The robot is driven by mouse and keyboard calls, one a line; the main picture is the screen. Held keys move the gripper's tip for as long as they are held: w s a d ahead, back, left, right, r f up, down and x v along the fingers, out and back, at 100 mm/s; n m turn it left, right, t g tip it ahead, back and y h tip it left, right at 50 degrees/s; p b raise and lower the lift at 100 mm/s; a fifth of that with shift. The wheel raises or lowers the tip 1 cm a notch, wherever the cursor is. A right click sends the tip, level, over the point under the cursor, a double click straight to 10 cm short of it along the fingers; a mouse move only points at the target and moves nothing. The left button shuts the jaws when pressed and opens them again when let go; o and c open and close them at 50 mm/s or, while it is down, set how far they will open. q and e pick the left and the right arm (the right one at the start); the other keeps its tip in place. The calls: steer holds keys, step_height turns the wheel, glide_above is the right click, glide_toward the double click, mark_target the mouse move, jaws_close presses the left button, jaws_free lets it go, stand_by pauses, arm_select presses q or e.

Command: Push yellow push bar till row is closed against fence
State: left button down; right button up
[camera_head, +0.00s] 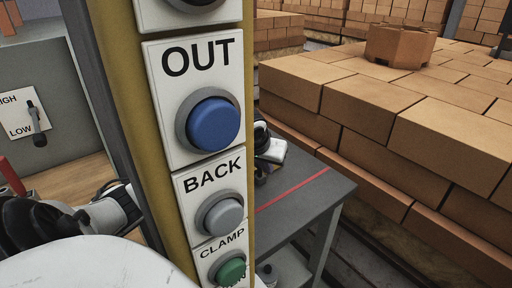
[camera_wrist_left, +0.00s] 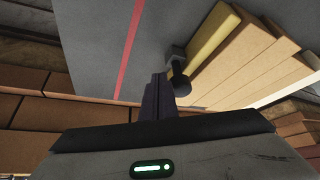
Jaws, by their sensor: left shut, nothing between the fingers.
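The yellow push bar (camera_wrist_left: 213,36) lies on the grey table (camera_wrist_left: 65,35) in the left wrist view. A row of tan bricks (camera_wrist_left: 252,55) lies to its right, with dark lines between some of them. A grey block and a dark round knob (camera_wrist_left: 181,83) are at the bar's lower end. My left gripper (camera_wrist_left: 158,80) is shut and empty, its fingers just left of the knob; I cannot tell whether they touch it. In the head view part of my left gripper (camera_head: 268,152) shows beside the post; its fingertips and the bar are hidden. I cannot make out the fence. My right gripper is not in view.
A yellow post with OUT (camera_head: 210,124), BACK (camera_head: 222,215) and CLAMP (camera_head: 231,269) buttons blocks much of the head view. A red line (camera_head: 293,189) crosses the table (camera_head: 318,192). Large brick stacks (camera_head: 440,130) stand to the right. The table left of the red line is clear in the wrist view.

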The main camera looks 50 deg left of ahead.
arm_select(q)
steer(key=shift+a, duration=0.45)
steer(key=shift+a+r, duration=0.2)
steer(key=shift+a, duration=0.4)
steer(key=shift+d+p, duration=0.1)
steer(key=shift+p, duration=0.5)
step_height(320, 180, up, 8)
steer(key=shift+d+f, duration=0.15)
steer(key=shift+d, duration=0.1)
stand_by(0.6)
stand_by(0.4)
